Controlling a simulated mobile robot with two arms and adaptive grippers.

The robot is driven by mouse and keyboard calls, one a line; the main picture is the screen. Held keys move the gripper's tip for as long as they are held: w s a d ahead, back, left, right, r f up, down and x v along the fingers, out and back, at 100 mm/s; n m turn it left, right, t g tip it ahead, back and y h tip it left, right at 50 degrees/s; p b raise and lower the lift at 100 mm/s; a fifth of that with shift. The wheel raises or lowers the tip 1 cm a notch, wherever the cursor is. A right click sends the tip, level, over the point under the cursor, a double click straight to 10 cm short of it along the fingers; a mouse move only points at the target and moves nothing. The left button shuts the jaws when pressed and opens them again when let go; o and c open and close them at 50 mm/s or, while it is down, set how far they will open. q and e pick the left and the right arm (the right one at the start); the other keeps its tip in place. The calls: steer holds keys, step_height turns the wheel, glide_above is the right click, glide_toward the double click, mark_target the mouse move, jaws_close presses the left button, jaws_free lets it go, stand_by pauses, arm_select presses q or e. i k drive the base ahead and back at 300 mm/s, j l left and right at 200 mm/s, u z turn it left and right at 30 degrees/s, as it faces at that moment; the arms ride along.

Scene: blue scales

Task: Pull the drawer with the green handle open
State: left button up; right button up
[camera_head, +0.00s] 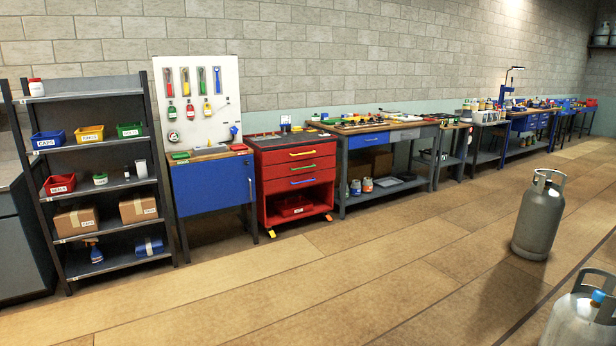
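A red tool cabinet (262,190) stands against the wall, left of the middle in the head view. It has three drawers stacked in front. The top one has a yellow handle (302,153). The middle drawer has a green handle (303,168) and looks closed, flush with the others. Neither of my grippers is in view.
A blue cabinet (212,193) with a white tool board stands left of the red cabinet. A workbench (400,140) stands to its right. Grey gas cylinders (537,220) stand at the right.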

mark_target(290, 168)
steer(key=i+z, duration=0.25)
steer(key=i, duration=3.7)
